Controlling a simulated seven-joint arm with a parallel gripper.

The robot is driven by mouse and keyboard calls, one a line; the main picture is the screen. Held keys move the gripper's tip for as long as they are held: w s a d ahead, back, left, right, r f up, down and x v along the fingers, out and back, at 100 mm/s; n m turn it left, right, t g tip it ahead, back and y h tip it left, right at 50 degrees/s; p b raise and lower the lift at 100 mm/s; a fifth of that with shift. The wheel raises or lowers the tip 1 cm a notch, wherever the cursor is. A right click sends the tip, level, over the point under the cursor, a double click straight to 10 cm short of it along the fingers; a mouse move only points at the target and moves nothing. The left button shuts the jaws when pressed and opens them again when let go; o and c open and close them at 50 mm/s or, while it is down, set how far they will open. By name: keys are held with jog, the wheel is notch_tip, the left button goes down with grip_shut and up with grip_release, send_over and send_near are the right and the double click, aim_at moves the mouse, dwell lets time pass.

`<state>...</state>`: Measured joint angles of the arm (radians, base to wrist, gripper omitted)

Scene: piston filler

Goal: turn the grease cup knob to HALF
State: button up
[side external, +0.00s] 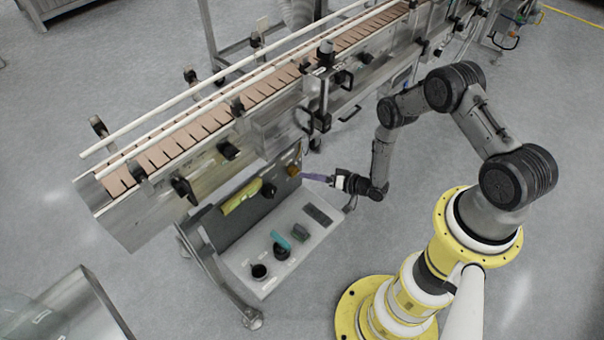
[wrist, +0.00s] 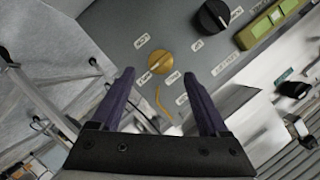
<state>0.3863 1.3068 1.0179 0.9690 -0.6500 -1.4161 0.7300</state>
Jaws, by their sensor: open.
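The grease cup knob appears to be the round brass knob (wrist: 159,62) on the grey panel in the wrist view. Small white labels surround it, too blurred to read, so I cannot tell its setting. It also shows small in the side external view (side external: 293,170). My gripper (wrist: 157,75) has two purple fingers, spread apart and empty. In the wrist view the knob lies between and just beyond the fingertips, apparently without contact. In the side external view my gripper (side external: 304,176) reaches the panel from the right, close to the knob.
A black knob (wrist: 211,16) and a yellow-green bar (wrist: 271,24) sit on the same panel. The conveyor (side external: 200,128) runs above and behind.

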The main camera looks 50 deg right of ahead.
jog(key=v, duration=0.8)
jog(key=shift+s, duration=0.3)
jog(key=shift+d+r, duration=0.1)
